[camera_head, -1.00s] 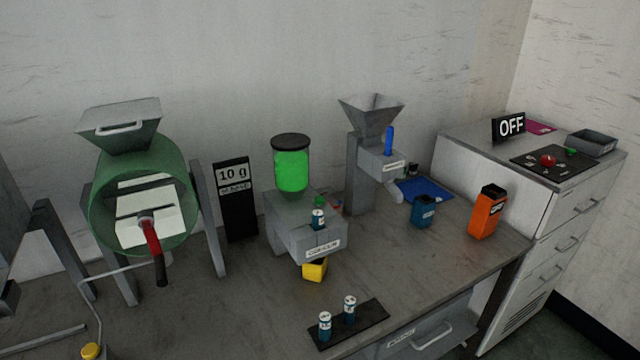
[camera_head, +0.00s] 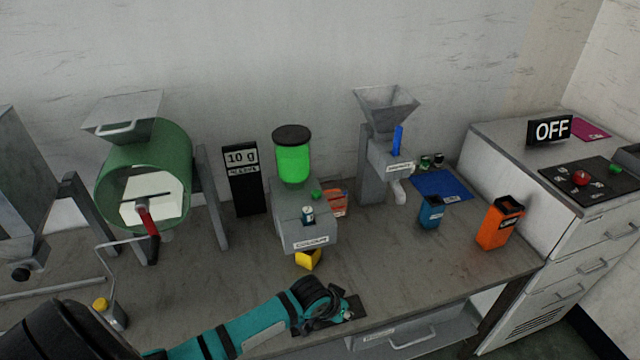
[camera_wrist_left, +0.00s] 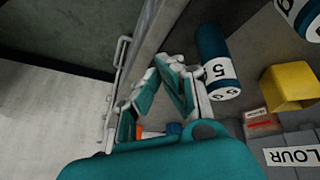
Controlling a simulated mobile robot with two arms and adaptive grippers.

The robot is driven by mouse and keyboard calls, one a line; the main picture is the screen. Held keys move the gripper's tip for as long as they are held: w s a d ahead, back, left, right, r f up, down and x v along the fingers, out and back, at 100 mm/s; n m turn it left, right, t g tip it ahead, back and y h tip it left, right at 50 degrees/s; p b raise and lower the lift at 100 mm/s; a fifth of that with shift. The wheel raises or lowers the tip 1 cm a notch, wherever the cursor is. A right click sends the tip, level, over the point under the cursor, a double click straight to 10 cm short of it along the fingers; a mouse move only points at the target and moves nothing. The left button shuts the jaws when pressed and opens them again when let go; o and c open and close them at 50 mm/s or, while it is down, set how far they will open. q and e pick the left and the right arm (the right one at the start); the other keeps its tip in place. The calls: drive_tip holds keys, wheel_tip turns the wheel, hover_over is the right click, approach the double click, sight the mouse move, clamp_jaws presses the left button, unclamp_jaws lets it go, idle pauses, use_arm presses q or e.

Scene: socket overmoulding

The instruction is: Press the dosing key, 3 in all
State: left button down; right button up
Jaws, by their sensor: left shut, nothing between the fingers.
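The colour doser (camera_head: 305,215) stands mid-table, a grey box with a green-filled jar (camera_head: 293,162) on top. My right gripper is not in view.
A sign (camera_head: 240,158) reads 10 g. A green drum (camera_head: 150,180) with a crank stands left. A hopper machine (camera_head: 378,165), blue cup (camera_head: 431,212) and orange container (camera_head: 497,222) stand right. An OFF sign (camera_head: 550,130) is on the cabinet.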

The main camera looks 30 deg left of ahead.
use_arm(q)
drive_tip(key=w+a+r+n+t+p, duration=0.1)
drive_tip(key=w+a+r+n, duration=0.1)
drive_tip(key=w+a+r, duration=0.3)
drive_tip(key=w+a+r+n+p, duration=0.1)
drive_tip(key=w+a+r, duration=0.3)
drive_tip(key=r, duration=0.5)
drive_tip(key=w+a+r+n+t+y+p, duration=0.1)
drive_tip(key=w+a+r+n, duration=0.1)
drive_tip(key=w+a+r, duration=0.3)
drive_tip(key=shift+w+a+r+n+t, duration=0.2)
drive_tip(key=shift+w+r, duration=0.3)
drive_tip(key=shift+w, duration=0.35)
drive_tip(key=shift+w+a+r+n+t, duration=0.1)
drive_tip(key=shift+w+r+n, duration=0.1)
drive_tip(key=shift+w+r, duration=0.45)
drive_tip(key=w+a+r+n+t, duration=0.1)
drive_tip(key=w+a+r+n, duration=0.2)
drive_tip(key=a+r, duration=0.3)
drive_tip(key=shift+w+a+r+y, duration=0.4)
drive_tip(key=shift+a, duration=0.5)
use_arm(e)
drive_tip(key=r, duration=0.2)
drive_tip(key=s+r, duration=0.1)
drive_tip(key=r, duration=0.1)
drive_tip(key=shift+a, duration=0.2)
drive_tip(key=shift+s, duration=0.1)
